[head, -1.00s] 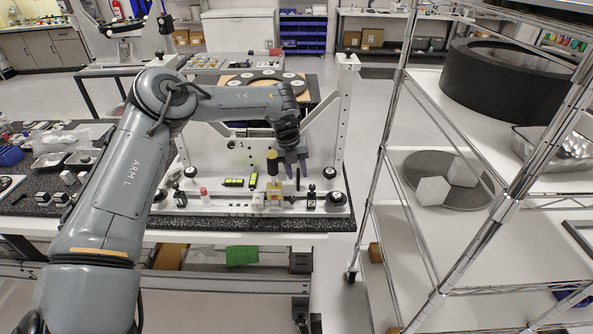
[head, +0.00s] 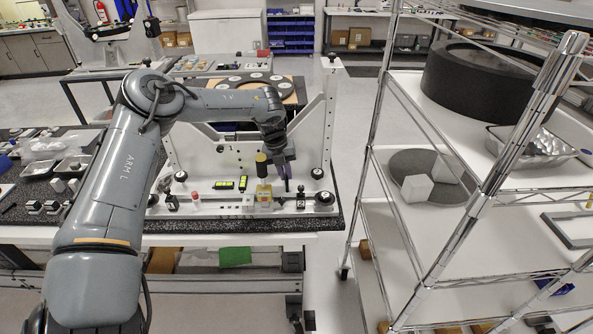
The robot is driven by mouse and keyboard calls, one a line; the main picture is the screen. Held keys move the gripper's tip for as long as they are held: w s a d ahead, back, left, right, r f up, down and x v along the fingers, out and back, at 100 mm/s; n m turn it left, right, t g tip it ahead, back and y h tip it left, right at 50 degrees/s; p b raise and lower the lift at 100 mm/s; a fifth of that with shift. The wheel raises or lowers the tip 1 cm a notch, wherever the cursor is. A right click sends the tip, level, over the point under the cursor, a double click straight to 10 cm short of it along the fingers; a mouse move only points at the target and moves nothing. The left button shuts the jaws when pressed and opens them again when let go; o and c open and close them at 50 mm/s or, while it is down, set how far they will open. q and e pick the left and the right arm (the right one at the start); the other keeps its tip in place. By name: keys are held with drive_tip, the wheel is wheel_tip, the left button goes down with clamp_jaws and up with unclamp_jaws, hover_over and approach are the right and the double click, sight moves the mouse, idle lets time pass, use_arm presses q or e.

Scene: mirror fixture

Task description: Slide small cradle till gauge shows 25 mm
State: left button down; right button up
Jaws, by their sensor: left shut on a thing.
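My left gripper (head: 285,179) reaches down over the front rail (head: 232,210) of the white fixture. Its dark purple fingers are close together, shut on a small part at the rail that I take for the small cradle; the fingers mostly hide it. A brass-yellow block (head: 263,199) and a white block (head: 248,203) sit on the rail just left of the fingers. A small black post (head: 300,197) stands just right. Two black gauges with lit yellow-green displays, a left one (head: 223,185) and a right one (head: 243,183), lie behind the rail; their digits are too small to read. My right gripper is out of view.
A dark upright cylinder with an olive top (head: 261,164) stands close left of the gripper. A red-capped item (head: 195,195) is on the rail's left part. A wire shelf rack (head: 375,135) stands to the right, across a floor gap.

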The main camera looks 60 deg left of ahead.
use_arm(q)
drive_tip(key=c, duration=1.2)
unclamp_jaws()
drive_tip(key=shift+o, duration=0.2)
wheel_tip(320, 180, up, 11)
drive_tip(key=s+a+p, duration=0.1)
drive_tip(key=s, duration=0.1)
drive_tip(key=shift+f, duration=0.2)
drive_tip(key=shift+w+r, duration=0.1)
